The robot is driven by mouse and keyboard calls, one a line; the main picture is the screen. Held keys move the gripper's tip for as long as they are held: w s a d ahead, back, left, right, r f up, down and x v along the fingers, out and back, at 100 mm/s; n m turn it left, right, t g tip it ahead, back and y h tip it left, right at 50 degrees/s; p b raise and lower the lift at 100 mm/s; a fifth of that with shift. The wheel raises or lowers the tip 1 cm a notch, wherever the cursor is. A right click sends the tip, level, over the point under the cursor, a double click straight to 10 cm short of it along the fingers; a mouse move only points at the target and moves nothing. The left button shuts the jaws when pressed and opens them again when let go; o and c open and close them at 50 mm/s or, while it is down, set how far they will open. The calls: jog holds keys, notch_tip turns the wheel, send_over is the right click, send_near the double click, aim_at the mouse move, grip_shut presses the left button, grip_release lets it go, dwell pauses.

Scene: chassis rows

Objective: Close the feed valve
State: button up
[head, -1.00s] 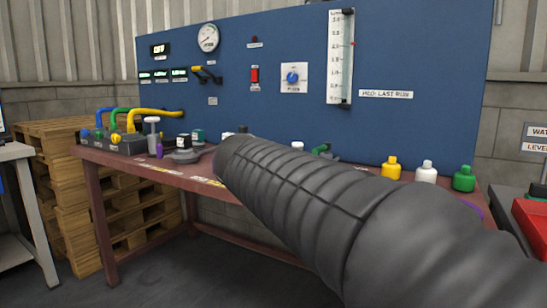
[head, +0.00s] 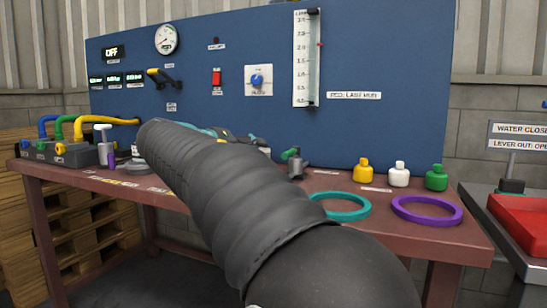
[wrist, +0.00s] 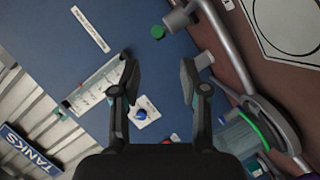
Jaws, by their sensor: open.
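I cannot read which fitting is labelled as the feed valve. A yellow-and-black lever (head: 163,77) sticks out of the blue panel. A small grey valve with a green handle (head: 291,156) stands on the bench in front of the panel. In the wrist view, a green knob (wrist: 157,32) shows beyond the fingers near a grey fitting (wrist: 178,18). My gripper (wrist: 159,82) is open and empty, facing the panel, with its fingers apart from everything. In the head view my arm hides the gripper and part of the bench.
On the bench (head: 400,239) are a teal ring (head: 340,217), a purple ring (head: 427,222), and yellow (head: 363,172), white (head: 399,176) and green (head: 437,179) bottles. A blue dial (head: 257,81) and red switch (head: 216,78) sit on the panel. A red tray (head: 522,221) stands right.

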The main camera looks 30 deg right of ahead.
aim_at(288, 154)
jog(key=x, duration=1.4)
jog(key=shift+w+r, duration=0.1)
jog(key=shift+r, duration=0.15)
grip_shut()
